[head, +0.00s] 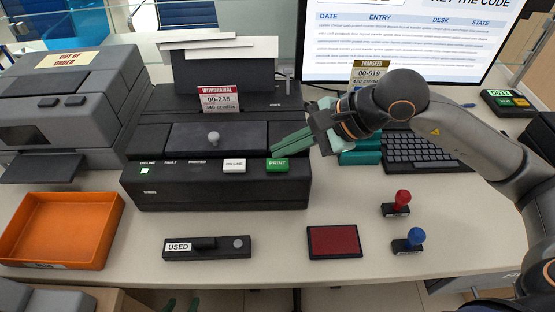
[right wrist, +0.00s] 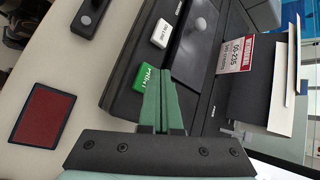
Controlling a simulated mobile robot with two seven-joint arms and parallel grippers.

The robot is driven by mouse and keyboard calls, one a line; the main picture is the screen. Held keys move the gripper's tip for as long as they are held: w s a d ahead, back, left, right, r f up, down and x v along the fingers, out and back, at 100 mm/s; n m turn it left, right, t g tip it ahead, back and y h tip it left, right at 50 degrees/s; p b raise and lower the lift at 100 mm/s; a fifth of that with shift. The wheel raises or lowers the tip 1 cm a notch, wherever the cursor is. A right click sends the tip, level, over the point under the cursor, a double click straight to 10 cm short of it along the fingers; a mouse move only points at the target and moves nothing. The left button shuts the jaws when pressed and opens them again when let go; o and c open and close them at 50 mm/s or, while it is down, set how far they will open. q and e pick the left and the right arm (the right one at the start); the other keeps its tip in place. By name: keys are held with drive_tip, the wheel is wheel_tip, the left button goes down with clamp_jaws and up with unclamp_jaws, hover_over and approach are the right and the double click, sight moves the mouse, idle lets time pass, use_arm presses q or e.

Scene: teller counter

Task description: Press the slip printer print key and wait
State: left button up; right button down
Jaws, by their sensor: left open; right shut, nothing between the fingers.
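The slip printer (head: 225,192) is a wide black machine with a lit lamp under ON LINE at its left. Its green PRINT key (head: 278,165) is at the front right, beside a white ON LINE key (head: 234,165). The PRINT key also shows in the right wrist view (right wrist: 138,80). My right gripper (head: 275,146) is shut and empty, its green fingers just behind and above the PRINT key; I cannot tell any contact. The fingertips show beside the key in the right wrist view (right wrist: 161,78). My left gripper (head: 181,304) is open, only its tips showing at the bottom edge.
A red WITHDRAWAL card (head: 220,98) stands on the printer. A grey OUT OF ORDER machine (head: 75,100) and an orange tray (head: 62,230) are left. A USED holder (head: 207,247), red pad (head: 334,242), red stamp (head: 399,203) and blue stamp (head: 411,240) lie in front.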

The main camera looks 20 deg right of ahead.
sight(284, 164)
drive_tip(key=shift+r+p, duration=1.5)
drive_tip(key=shift+r, duration=1.05)
